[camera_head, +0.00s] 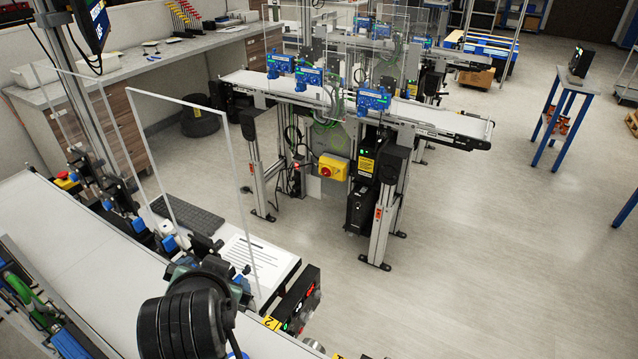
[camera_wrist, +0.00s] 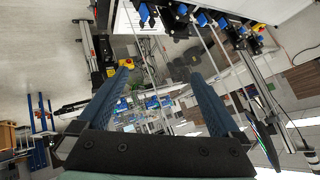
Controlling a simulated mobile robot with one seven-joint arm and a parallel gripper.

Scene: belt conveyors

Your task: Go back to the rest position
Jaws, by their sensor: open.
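My gripper (camera_wrist: 158,74) shows in the wrist view with its two long blue-grey fingers spread well apart. Nothing is held between them. Through the gap I see distant conveyor equipment, tilted in the picture. In the head view, a black rounded part of my arm stands at the bottom, in front of the near conveyor (camera_head: 60,235). The fingers cannot be made out in the head view.
Clear panels stand along the near conveyor, beside a keyboard (camera_head: 188,215) and a printed sheet (camera_head: 260,262). A second conveyor (camera_head: 440,122) with blue devices stands behind. A blue-legged table (camera_head: 566,98) is at right. The floor (camera_head: 500,250) at right is free.

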